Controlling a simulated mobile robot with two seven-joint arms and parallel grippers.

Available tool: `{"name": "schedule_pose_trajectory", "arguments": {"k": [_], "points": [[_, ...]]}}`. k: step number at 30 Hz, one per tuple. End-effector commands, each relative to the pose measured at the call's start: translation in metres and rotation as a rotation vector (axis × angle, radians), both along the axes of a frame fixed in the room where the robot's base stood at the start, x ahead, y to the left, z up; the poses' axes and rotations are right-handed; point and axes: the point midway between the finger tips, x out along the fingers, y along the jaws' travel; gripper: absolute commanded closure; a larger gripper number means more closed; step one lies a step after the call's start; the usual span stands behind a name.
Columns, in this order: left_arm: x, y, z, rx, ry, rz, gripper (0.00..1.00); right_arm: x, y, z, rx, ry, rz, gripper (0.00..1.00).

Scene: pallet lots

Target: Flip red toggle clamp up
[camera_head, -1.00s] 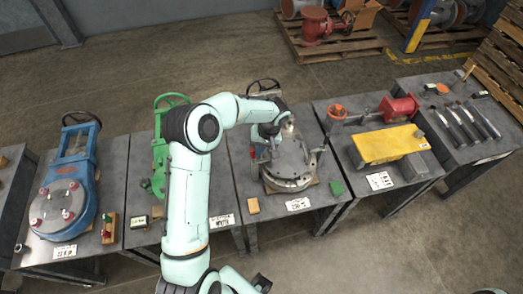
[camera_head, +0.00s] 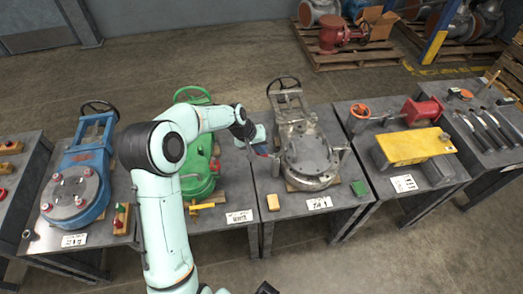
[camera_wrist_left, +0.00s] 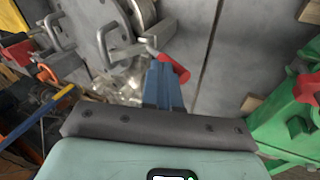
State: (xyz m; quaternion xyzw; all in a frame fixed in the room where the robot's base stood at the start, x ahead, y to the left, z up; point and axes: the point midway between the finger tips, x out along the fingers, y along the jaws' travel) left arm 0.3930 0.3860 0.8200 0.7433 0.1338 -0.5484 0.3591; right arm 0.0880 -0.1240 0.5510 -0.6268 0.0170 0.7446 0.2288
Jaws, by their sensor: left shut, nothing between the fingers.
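The red toggle clamp handle (camera_wrist_left: 173,67) shows in the wrist view, joined to a metal clamp beside the round flange of the grey valve (camera_wrist_left: 95,45). In the head view the grey valve (camera_head: 309,155) stands on the middle table, and a bit of red (camera_head: 265,152) shows at its left side. My left gripper (camera_head: 261,150) is beside that red part. In the wrist view its blue fingers (camera_wrist_left: 163,84) are shut and empty, with the tips close to the red handle; I cannot tell if they touch. A dark part at the bottom edge of the head view may be my right gripper.
A green valve (camera_head: 198,165) stands left of the grey one, a blue valve (camera_head: 85,180) farther left. A yellow block (camera_head: 412,147) is on the right table. A wooden block (camera_head: 273,202) and a green block (camera_head: 359,188) lie near the middle table's front.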

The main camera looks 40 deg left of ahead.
Motion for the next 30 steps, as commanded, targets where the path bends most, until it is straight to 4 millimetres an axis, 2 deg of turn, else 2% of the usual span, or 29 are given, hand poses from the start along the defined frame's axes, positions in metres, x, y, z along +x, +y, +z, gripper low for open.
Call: {"name": "schedule_pose_trajectory", "arguments": {"k": [12, 30], "points": [[-0.015, 0.012, -0.025, 0.001, 0.002, 0.0, 1.0, -0.002, 0.0, -0.022, -0.002, -0.003, -0.002, 0.57], [-0.025, 0.018, -0.043, -0.002, 0.016, 0.001, 1.0, 0.001, 0.0, -0.029, -0.003, -0.019, -0.005, 0.57]]}}
